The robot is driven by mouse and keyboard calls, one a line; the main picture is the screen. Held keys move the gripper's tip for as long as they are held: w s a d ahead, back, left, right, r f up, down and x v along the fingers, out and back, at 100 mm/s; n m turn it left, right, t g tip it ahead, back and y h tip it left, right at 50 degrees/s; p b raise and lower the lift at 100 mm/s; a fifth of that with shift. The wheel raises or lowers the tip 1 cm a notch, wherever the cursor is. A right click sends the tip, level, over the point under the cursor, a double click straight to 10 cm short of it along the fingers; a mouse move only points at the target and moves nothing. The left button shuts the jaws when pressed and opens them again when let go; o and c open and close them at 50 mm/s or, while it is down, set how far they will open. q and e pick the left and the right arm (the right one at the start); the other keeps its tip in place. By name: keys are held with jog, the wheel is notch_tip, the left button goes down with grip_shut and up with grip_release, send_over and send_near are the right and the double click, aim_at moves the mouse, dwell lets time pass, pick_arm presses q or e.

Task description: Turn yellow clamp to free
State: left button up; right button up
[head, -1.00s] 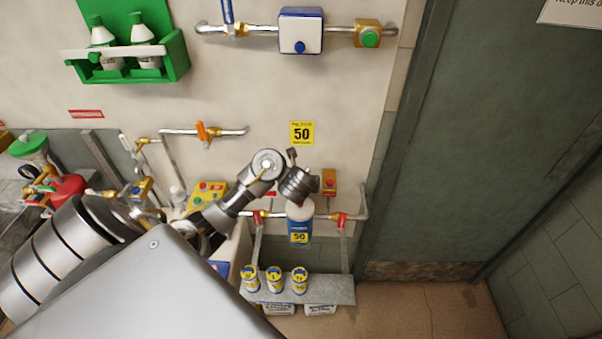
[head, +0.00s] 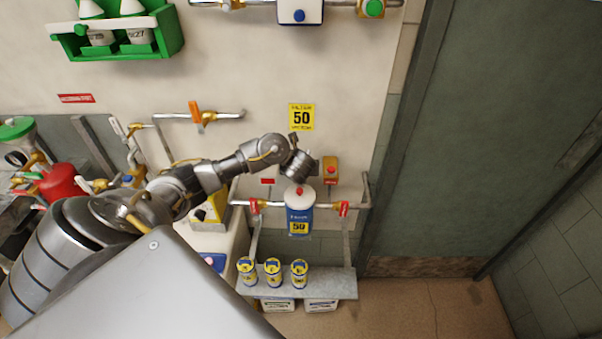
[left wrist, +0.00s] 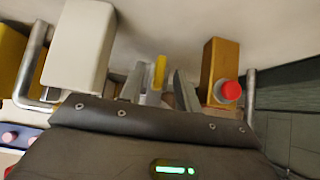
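A narrow yellow piece (left wrist: 159,72), which looks like the yellow clamp, shows ahead of my left gripper in the left wrist view. My left gripper (left wrist: 159,92) has its two grey fingers apart, with the yellow piece in the gap between them. I cannot tell whether the fingers touch it or how far beyond the tips it is. In the head view my left gripper (head: 312,166) is at the wall, just below the yellow 50 sign (head: 301,117). There the clamp is hidden by the gripper. My right gripper is not in view.
An ochre box with a red button (left wrist: 220,75) stands close right of the fingers, and a pale box (left wrist: 80,45) close left. Below are a blue-white canister (head: 299,215), a pipe with red valves, and a shelf (head: 330,285) with three yellow cans. A dark door is at right.

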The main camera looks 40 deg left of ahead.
pick_arm(q)
jog(key=shift+b+x, duration=0.35)
jog(key=shift+x, duration=0.65)
grip_shut()
